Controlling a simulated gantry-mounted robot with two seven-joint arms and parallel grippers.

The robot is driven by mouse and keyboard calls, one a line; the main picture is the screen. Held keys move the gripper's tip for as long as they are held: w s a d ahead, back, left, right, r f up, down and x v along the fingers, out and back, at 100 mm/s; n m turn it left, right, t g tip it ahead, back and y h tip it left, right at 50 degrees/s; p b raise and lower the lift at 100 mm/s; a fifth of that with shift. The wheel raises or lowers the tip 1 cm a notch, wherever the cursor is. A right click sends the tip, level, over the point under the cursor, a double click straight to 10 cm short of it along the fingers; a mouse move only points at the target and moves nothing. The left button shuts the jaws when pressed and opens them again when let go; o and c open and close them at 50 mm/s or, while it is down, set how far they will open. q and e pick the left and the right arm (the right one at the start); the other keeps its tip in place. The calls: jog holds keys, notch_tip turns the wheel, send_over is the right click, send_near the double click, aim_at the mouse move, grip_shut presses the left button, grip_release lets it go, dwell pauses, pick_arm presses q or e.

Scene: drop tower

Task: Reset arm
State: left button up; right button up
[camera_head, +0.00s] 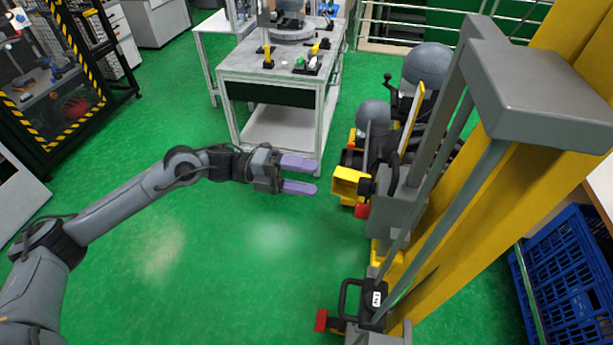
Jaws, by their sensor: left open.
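My left arm comes in from the left and reaches out over the green floor. My left gripper (299,176) has two purple fingers that are parallel and apart, with nothing between them. It points right, toward the yellow and grey drop tower (500,215). A gap of floor shows between the fingertips and a yellow block (347,186) on the tower's side. My right gripper does not show.
The tower fills the right side, with a black handle (362,302) and a red part (321,320) low down. A grey workbench (283,62) stands behind the gripper. A blue crate (575,268) is at far right. Open green floor (215,265) lies below the arm.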

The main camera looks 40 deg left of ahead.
pick_arm(q)
jog(key=s+d+f+n+t+y+p, duration=0.25)
jog(key=s+d+f+n+p, duration=0.2)
jog(key=d+n, duration=0.3)
jog(key=s+d+f+n+t+y+p, duration=0.2)
jog(key=s+d+f+n+t+p, duration=0.2)
jog(key=s+d+n, duration=0.4)
jog(key=s+a+f+n+g+y+p, duration=0.3)
jog(key=s+a+f+n+g+y, duration=0.3)
jog(key=s+a+n+g+y, duration=0.7)
notch_tip(320, 180, up, 36)
jog(key=w+d+n+t+h+p, duration=0.1)
jog(key=d+t+p, duration=0.1)
jog(key=p, duration=3.4)
jog(key=shift+t, duration=0.65)
